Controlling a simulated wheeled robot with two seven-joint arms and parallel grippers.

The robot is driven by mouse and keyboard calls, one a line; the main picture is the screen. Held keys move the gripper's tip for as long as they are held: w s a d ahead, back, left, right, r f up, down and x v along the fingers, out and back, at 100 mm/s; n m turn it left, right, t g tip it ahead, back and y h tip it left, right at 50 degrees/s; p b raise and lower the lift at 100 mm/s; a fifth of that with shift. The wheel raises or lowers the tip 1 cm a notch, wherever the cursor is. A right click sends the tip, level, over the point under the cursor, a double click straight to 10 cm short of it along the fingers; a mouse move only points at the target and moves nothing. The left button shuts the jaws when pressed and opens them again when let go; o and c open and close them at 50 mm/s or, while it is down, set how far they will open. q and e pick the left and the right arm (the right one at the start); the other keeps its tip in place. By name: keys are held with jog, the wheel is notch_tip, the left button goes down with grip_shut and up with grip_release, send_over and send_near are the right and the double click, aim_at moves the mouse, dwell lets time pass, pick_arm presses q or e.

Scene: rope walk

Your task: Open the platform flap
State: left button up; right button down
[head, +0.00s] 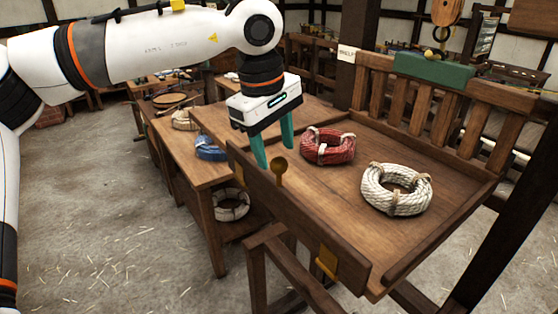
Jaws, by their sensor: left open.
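The platform (318,190) is a wooden deck with a slatted back. Its flap (310,222) is a long plank standing up along the near left edge. A round brass knob (280,166) sits on the flap's top edge towards its far end, and a brass hinge (326,262) shows low near its near end. My left gripper (275,161) points down with its teal fingers apart, one on each side of the knob as seen here. I cannot tell whether they touch it. My right gripper is out of view.
A red rope coil (328,146) and a white rope coil (396,188) lie on the platform. A green block (434,69) sits on the back rail. A wooden bench (207,174) with a blue coil (211,148) stands at left. The floor at left is clear.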

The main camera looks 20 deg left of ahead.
aim_at(279, 158)
pick_arm(q)
jog(key=f, duration=0.1)
jog(key=w+f, duration=0.1)
jog(key=f, duration=0.2)
jog(key=shift+w+d+f+p, duration=0.1)
jog(key=shift+w+d+p, duration=0.15)
jog(key=shift+p, duration=0.1)
jog(key=shift+s+f, duration=0.1)
jog(key=shift+f, duration=0.4)
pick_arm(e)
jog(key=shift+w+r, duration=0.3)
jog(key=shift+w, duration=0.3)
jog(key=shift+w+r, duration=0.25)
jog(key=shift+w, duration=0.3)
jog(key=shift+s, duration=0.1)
pick_arm(q)
grip_shut()
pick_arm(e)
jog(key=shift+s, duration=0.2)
